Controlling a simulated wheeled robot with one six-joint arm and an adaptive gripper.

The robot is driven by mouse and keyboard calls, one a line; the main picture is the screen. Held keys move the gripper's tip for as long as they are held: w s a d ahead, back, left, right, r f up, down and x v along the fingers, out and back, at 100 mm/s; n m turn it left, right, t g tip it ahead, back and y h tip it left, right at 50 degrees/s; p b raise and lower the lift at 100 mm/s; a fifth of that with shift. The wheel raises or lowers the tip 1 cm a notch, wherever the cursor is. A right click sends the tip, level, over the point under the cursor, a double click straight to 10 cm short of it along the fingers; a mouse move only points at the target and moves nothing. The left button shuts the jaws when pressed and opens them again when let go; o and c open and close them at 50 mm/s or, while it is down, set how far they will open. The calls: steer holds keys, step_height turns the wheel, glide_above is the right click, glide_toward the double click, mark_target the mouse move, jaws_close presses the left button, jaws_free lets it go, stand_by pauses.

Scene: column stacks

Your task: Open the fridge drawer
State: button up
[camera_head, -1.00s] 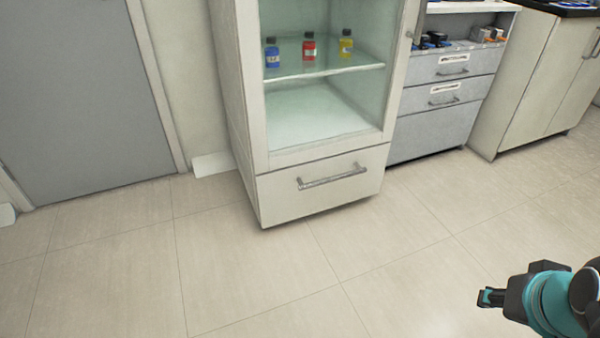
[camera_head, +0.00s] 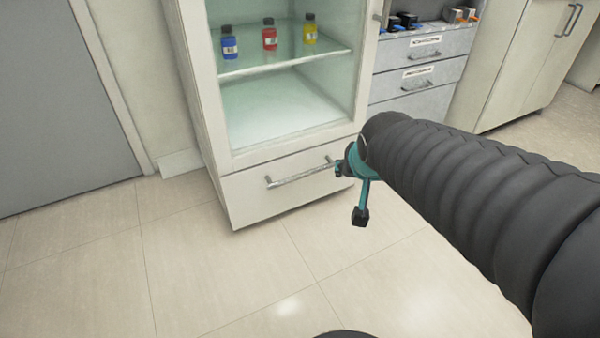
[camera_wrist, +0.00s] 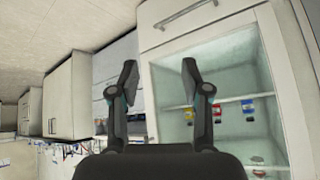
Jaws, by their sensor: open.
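The fridge drawer (camera_head: 250,205) is the white panel under the glass compartment. It looks shut, its front flush with the cabinet. Its metal bar handle (camera_head: 298,174) runs across the front, with its right end close to my arm in the head view. My gripper (camera_wrist: 160,72) is open and empty in the wrist view, both fingers spread. In that upside-down view the drawer handle (camera_wrist: 186,16) lies at the top, beyond the fingertips and apart from them. In the head view my arm hides most of the gripper.
Blue (camera_head: 229,43), red (camera_head: 269,35) and yellow (camera_head: 310,30) bottles stand on the fridge's glass shelf (camera_head: 285,64). A grey drawer cabinet (camera_head: 410,70) stands right of the fridge. A grey door (camera_head: 45,110) is at left. The floor (camera_head: 220,270) before the fridge is clear.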

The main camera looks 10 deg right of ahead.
mark_target(305, 176)
steer(key=w+d+f+m+t+y+b, duration=0.1)
steer(key=w+f+m+t, duration=0.15)
steer(key=w+f, duration=0.65)
steer(key=w+d+f+m+t+b, duration=0.1)
steer(key=w+d+f+m+t, duration=0.15)
steer(key=w+f, duration=0.7)
steer(key=w+a+f+m+t+y+b, duration=0.1)
steer(key=w+f+m+y, duration=0.2)
steer(key=f, duration=0.5)
steer(key=w+a+f+m+t+y+b, duration=0.1)
steer(key=w+a+f+m+y, duration=0.15)
steer(key=w+f, duration=0.45)
steer(key=shift+m+h, duration=0.35)
steer(key=x, duration=0.8)
steer(key=f+x, duration=0.1)
steer(key=x, duration=0.3)
steer(key=shift+w+d+f, duration=0.1)
steer(key=shift+c, duration=0.2)
jaws_close()
